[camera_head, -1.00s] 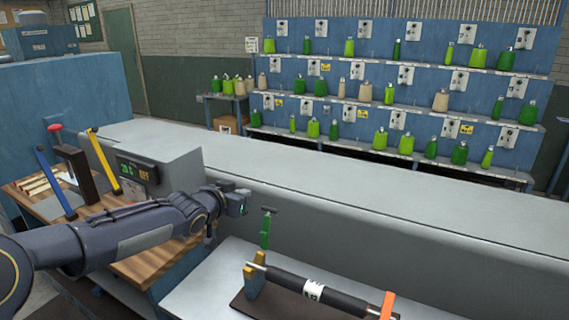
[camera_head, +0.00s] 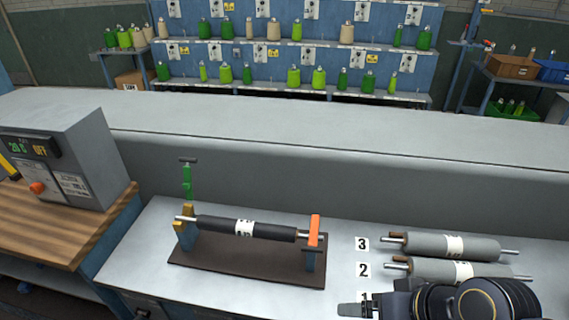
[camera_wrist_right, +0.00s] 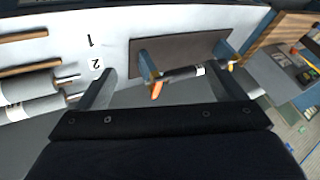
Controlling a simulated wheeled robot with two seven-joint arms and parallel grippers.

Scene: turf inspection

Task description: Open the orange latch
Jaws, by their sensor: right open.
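The orange latch (camera_head: 314,230) stands upright at the right end of a dark roller (camera_head: 272,231) that lies across a stand with a brown base (camera_head: 232,270). A green latch (camera_head: 187,182) stands raised at the stand's left end. My right gripper (camera_head: 355,309) is low in the head view, to the right of the stand and apart from the latch. In the right wrist view its two fingers (camera_wrist_right: 160,80) are spread and empty. The orange latch (camera_wrist_right: 157,89) shows there beyond and between the fingers. My left gripper is not in view.
Grey rollers (camera_head: 452,246) lie on the bench right of the stand, beside labels 3 and 2. A control box (camera_head: 75,160) stands on a wooden top at left. A long grey ledge (camera_head: 300,125) runs behind.

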